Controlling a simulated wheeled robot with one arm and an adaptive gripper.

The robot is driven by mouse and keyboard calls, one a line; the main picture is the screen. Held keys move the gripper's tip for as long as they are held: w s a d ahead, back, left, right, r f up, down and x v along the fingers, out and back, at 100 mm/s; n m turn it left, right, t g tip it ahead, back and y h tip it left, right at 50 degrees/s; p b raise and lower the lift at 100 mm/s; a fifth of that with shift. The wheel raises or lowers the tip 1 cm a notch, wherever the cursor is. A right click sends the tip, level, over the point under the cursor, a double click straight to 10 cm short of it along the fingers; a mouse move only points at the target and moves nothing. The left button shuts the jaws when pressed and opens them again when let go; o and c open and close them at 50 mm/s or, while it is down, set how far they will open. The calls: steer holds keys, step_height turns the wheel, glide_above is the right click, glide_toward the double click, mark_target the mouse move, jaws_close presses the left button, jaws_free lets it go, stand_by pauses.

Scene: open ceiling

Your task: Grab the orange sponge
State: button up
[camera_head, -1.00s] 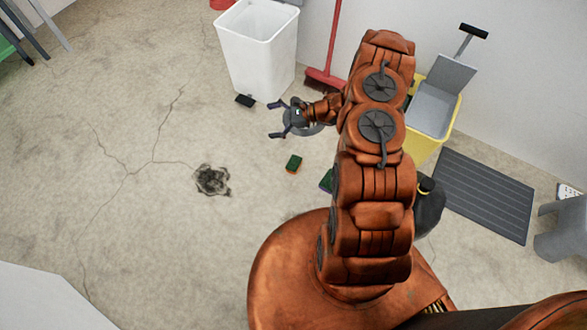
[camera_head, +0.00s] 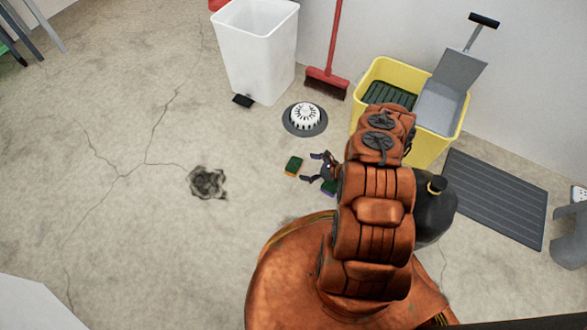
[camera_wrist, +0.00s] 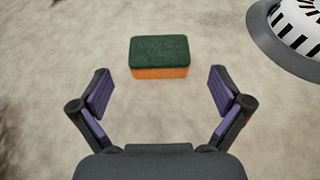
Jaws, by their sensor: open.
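The orange sponge (camera_head: 292,167) has a dark green top and lies flat on the concrete floor. In the wrist view the sponge (camera_wrist: 159,58) is centred just beyond my fingertips, with its orange side facing me. My gripper (camera_head: 312,167) is open and empty, to the right of the sponge in the head view. In the wrist view the purple-padded fingers of my gripper (camera_wrist: 160,88) are spread wide on either side of the gap, apart from the sponge.
A white domed drain (camera_head: 304,117) lies behind the sponge. A white bin (camera_head: 258,55), red broom (camera_head: 327,80) and yellow mop bucket (camera_head: 430,150) stand behind. A black jug (camera_head: 436,215) and grey mat (camera_head: 495,197) are at right. Floor to the left is clear except a dark hole (camera_head: 207,183).

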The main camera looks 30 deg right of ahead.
mark_target(294, 165)
steer(key=shift+b+x, duration=1.65)
steer(key=shift+x, duration=2.15)
steer(key=shift+a+r, duration=0.15)
steer(key=shift+r, duration=0.05)
steer(key=c, duration=0.6)
